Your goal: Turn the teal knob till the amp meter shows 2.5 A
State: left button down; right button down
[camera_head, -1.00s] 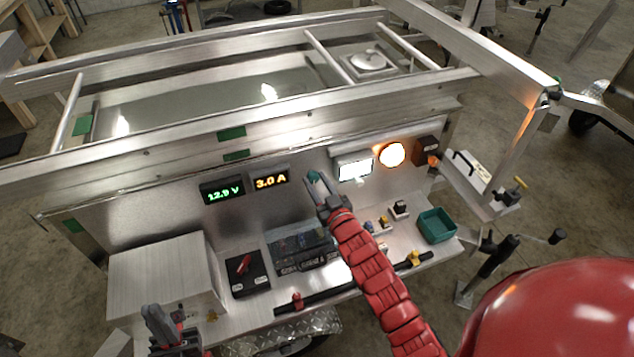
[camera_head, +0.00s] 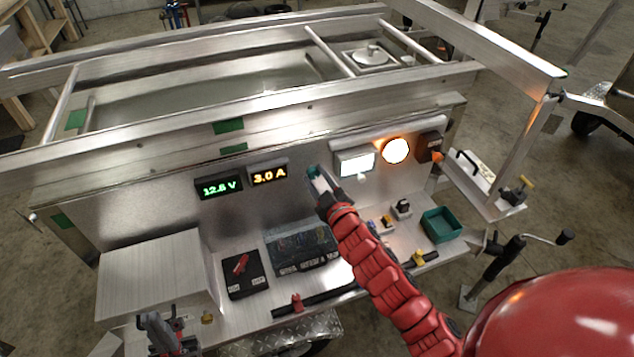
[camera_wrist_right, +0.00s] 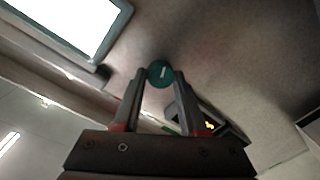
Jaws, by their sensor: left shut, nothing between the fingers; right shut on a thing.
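The teal knob (camera_wrist_right: 160,73) is on the metal panel, with a pale mark on its face. My right gripper (camera_wrist_right: 160,78) is shut on it, one finger on each side. In the head view my right gripper (camera_head: 317,180) hides most of the knob. The amp meter (camera_head: 269,174) reads 3.0 A in yellow digits. It shows partly behind a finger in the right wrist view (camera_wrist_right: 212,125). My left gripper (camera_head: 160,325) is shut and empty, low at the left beside the metal box.
A green-digit volt meter (camera_head: 219,187) is left of the amp meter. A lit white panel (camera_head: 356,162) and a glowing orange lamp (camera_head: 396,151) are at right. Below are a red switch (camera_head: 241,265), a dark clear-topped box (camera_head: 300,248) and a teal bin (camera_head: 441,225).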

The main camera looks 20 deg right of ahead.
jog(key=shift+n+b, duration=0.35)
jog(key=shift+n, duration=0.75)
jog(key=shift+c, duration=2.2)
grip_release()
jog(key=shift+s, duration=0.1)
